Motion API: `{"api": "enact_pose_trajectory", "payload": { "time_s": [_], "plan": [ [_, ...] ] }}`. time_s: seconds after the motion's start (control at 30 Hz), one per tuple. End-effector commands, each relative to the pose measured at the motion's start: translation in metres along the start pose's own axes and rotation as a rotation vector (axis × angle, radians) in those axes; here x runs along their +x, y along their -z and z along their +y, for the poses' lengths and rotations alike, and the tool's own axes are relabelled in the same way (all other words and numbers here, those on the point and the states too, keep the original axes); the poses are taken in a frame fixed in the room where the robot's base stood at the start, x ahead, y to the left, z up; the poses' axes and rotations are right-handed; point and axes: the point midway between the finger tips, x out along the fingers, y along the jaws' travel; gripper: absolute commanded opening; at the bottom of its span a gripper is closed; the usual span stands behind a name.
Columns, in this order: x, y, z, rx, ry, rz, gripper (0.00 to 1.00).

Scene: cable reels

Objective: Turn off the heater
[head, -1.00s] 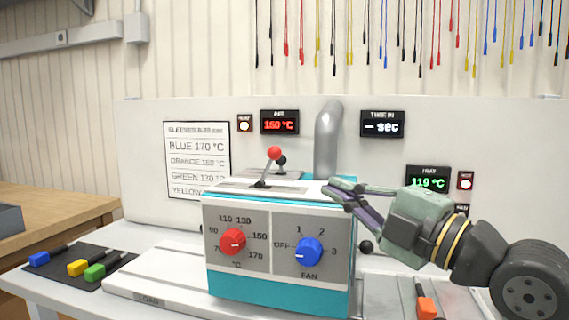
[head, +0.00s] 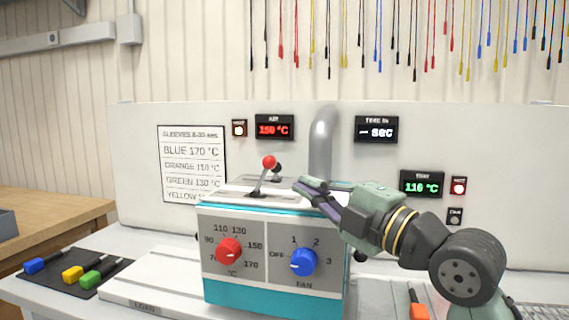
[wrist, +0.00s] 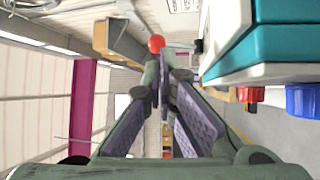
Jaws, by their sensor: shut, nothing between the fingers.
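The heater is a turquoise and white box (head: 275,290) with a grey front panel. Its red dial (head: 229,251) sits within temperature marks. Its blue fan knob (head: 303,262) sits among OFF, 1, 2 and 3, and its pale mark appears on the left side, toward OFF. A lever with a red ball (head: 269,162) stands on top, leaning right; the ball also shows beyond my fingertips in the wrist view (wrist: 156,43). My gripper (head: 303,185) is shut and empty above the heater's top, right of the lever. I cannot tell whether it touches the lever.
A grey pipe (head: 322,145) rises behind the heater. The air display (head: 274,127) reads 150 °C and the tray display (head: 422,184) reads 110 °C. Blue, yellow and green tools lie on a dark mat (head: 105,258) at left. An orange-ended tool (head: 418,311) lies at front right.

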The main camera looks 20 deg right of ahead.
Motion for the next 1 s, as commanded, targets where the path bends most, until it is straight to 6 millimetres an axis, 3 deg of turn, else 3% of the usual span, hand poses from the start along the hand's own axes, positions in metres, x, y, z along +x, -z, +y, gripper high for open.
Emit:
{"api": "enact_pose_trajectory", "payload": {
  "time_s": [0.2,0.4,1.0],
  "plan": [
    [0.044,0.001,0.004,0.001,0.002,0.0,0.0],
    [0.065,0.0,0.002,0.002,0.001,0.0,0.0],
    [0.071,0.0,0.0,0.002,-0.001,0.001,0.0]
  ]
}}
